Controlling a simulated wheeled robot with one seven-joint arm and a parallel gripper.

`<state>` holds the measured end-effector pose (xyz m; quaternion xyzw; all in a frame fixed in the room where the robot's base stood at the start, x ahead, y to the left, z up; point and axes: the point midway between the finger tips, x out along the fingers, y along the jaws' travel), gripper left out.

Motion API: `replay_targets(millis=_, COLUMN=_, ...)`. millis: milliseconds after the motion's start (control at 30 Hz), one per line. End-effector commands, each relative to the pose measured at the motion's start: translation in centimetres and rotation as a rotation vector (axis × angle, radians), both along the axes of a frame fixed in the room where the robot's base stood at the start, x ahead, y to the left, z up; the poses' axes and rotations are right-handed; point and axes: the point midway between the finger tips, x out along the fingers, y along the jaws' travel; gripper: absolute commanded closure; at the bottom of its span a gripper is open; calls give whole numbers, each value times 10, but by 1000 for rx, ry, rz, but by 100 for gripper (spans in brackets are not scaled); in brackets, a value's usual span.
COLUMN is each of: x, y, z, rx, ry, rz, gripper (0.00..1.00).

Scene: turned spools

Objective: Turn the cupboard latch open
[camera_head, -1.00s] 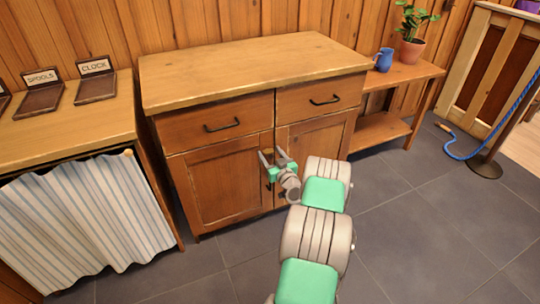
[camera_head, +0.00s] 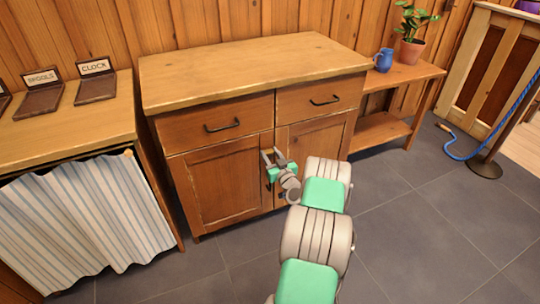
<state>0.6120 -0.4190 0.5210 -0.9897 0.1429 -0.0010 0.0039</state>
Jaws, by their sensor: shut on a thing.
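The wooden cupboard (camera_head: 223,191) stands against the plank wall, with two drawers above two doors, and both doors look closed. My gripper (camera_head: 272,155) is at the upper part of the seam between the doors, where the latch would sit. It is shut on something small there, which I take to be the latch. The latch itself is hidden by my fingers, so its angle cannot be told. My arm reaches in from the bottom and covers part of the right door.
A side table (camera_head: 418,72) with a blue mug (camera_head: 383,60) and a potted plant (camera_head: 411,43) stands right. A counter (camera_head: 75,131) with a striped curtain (camera_head: 88,215) and small signs stands left. A blue rope (camera_head: 459,157) hangs from a post.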

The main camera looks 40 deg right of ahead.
Motion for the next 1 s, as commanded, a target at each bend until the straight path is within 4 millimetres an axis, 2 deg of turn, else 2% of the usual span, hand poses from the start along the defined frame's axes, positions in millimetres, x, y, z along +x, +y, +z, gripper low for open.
replay_targets(millis=367, x=0, y=-1, z=-2, rx=146, ry=-43, rz=0, gripper=100)
replay_targets(millis=1000, x=0, y=-1, z=-1, rx=709, ry=-208, rz=2, gripper=100)
